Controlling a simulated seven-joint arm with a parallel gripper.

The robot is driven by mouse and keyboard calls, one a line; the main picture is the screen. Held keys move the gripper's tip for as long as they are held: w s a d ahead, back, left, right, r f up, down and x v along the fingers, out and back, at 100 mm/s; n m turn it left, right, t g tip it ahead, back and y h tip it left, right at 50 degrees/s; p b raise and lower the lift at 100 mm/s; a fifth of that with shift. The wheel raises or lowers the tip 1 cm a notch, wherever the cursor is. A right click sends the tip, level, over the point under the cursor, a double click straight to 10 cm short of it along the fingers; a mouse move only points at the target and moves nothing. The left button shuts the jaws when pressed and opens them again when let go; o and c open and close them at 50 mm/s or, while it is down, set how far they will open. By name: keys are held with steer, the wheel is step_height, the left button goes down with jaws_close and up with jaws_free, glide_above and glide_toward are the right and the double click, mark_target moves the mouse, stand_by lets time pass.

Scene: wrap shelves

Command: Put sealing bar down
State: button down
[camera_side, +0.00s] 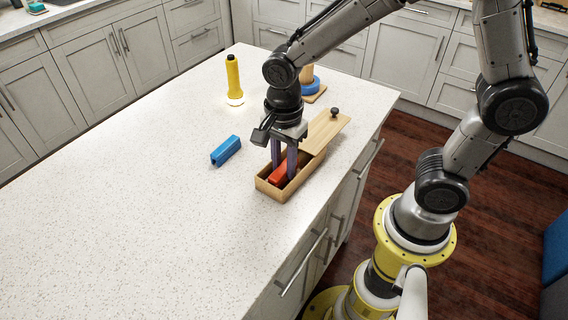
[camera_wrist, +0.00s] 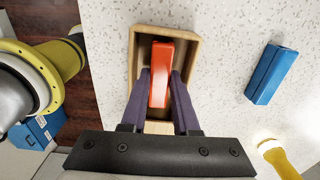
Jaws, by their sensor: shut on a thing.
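A red bar (camera_side: 279,173) lies between the fingers of my gripper (camera_side: 284,168), inside an open wooden box (camera_side: 285,195). In the wrist view, the purple fingers of my gripper (camera_wrist: 161,78) are shut on the near part of the red bar (camera_wrist: 160,58), one on each side. The far end of the bar sticks out past the fingertips. The wooden box (camera_wrist: 136,45) surrounds bar and fingertips. Whether the bar touches the box floor, I cannot tell. A blue bar (camera_side: 226,150) lies on the counter left of the box; it also shows in the wrist view (camera_wrist: 271,74).
A wooden lid (camera_side: 326,130) with a dark knob sits at the box's back end. A yellow flashlight (camera_side: 233,80) stands lit behind; a wooden stand with a blue ring (camera_side: 312,88) is behind my gripper. The counter (camera_side: 130,190) is clear at left and front.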

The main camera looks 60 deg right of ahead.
mark_target(284, 167)
steer(key=shift+f, duration=0.3)
steer(key=c, duration=0.9)
jaws_free()
steer(key=shift+c, duration=0.2)
steer(key=shift+r, duration=0.1)
step_height(284, 167, up, 12)
steer(key=s+d+r+n+t, duration=0.1)
steer(key=s+d+n+t, duration=0.4)
steer(key=s+n, duration=0.7)
steer(key=shift+d+r+n+t, duration=0.3)
steer(key=shift+d+n, duration=0.8)
steer(key=shift+n, duration=1.9)
